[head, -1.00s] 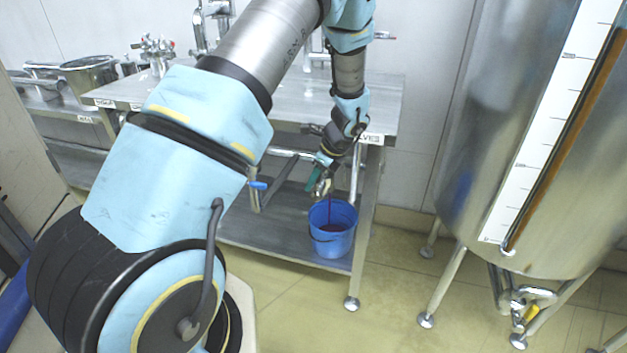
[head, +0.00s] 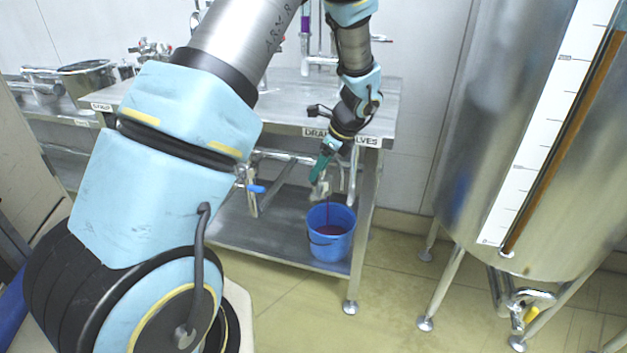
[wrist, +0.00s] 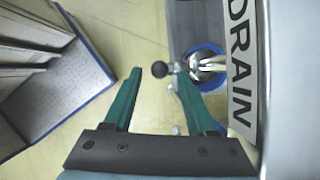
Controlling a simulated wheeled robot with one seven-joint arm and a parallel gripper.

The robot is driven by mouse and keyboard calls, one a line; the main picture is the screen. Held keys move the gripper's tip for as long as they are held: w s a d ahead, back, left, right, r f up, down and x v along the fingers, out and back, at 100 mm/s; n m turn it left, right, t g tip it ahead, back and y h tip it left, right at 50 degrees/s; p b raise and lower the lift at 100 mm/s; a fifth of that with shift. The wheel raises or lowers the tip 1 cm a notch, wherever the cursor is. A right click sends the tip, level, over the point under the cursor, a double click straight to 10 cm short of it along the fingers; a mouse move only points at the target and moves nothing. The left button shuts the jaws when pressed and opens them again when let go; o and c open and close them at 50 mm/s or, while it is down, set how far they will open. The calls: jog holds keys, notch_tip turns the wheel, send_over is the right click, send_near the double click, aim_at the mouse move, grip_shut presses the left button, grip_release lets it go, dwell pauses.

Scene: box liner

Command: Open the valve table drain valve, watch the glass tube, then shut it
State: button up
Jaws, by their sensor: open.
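The valve table (head: 290,105) carries a DRAIN VALVES label (head: 366,141) on its front edge. Below it hangs the drain valve (head: 319,190), partly hidden by my gripper. A thin dark red stream runs from it into a blue bucket (head: 318,253) holding red liquid. My gripper (head: 317,176) has green fingers at the valve. A vertical glass tube (head: 305,22) with purple liquid stands above the table, partly cut off.
A second valve with a blue handle (head: 257,189) hangs left of the drain valve. A large steel tank (head: 490,130) with a scale and brown sight tube stands right. Pots (head: 85,75) stand at the left. Floor is clear between table and tank.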

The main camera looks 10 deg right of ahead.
jog(key=shift+v, duration=2.15)
jog(key=shift+a, duration=0.1)
jog(key=s+a+r+n+h+p, duration=0.1)
jog(key=s+a+r+n, duration=0.3)
jog(key=a+n, duration=0.4)
jog(key=s+a+r+n+g+h+p, duration=0.1)
jog(key=s+a+r+n+p, duration=0.2)
jog(key=a+n, duration=0.5)
jog(key=s+a+r+n+h+p, duration=0.2)
jog(key=s+a+r+n, duration=0.3)
jog(key=s+a+n, duration=0.2)
jog(key=shift+s+a+r+n+g, duration=0.2)
jog(key=shift+a+r+n+g, duration=0.15)
jog(key=shift+a+n, duration=0.45)
jog(key=shift+d, duration=0.2)
